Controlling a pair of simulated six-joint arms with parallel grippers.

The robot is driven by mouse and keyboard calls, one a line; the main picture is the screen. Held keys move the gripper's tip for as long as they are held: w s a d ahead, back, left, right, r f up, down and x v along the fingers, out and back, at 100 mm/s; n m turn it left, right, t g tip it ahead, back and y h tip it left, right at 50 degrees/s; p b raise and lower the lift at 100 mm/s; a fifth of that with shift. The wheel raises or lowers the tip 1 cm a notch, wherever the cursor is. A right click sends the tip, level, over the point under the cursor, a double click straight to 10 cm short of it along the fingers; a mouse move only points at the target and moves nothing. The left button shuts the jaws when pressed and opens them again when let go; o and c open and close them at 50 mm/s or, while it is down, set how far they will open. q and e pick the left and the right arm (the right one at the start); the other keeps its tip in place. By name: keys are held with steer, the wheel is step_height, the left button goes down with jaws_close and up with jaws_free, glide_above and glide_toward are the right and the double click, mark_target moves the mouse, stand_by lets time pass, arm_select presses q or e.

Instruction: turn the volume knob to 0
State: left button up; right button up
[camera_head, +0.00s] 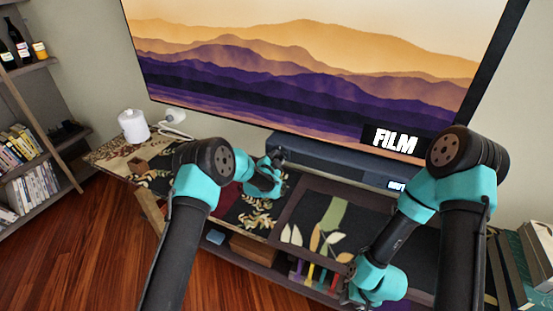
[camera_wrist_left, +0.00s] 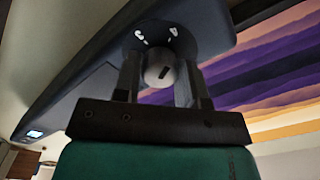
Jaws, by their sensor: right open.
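The volume knob (camera_wrist_left: 160,72) is a small round grey knob with a dark slot-like mark, set in a dark round recess with small white marks on the soundbar (camera_wrist_left: 85,85). My left gripper (camera_wrist_left: 160,82) has one finger on each side of the knob; I cannot tell whether both touch it. In the head view the left gripper (camera_head: 277,160) is at the left end of the soundbar (camera_head: 335,163) and hides the knob. A small lit display (camera_head: 397,185) is on the soundbar's front, too small to read. My right gripper (camera_head: 352,287) is open, low over the console's front.
A large television (camera_head: 310,70) showing mountains and "FILM" stands behind the soundbar. A white canister (camera_head: 133,126) is at the console's left end. A patterned console top (camera_head: 255,213) lies below my arms. A bookshelf (camera_head: 40,150) stands at the left, and books (camera_head: 540,250) at the right.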

arm_select(q)
steer(key=c, duration=0.5)
steer(key=shift+n, duration=0.3)
steer(key=m, duration=2.6)
stand_by(1.8)
steer(key=shift+d, duration=0.1)
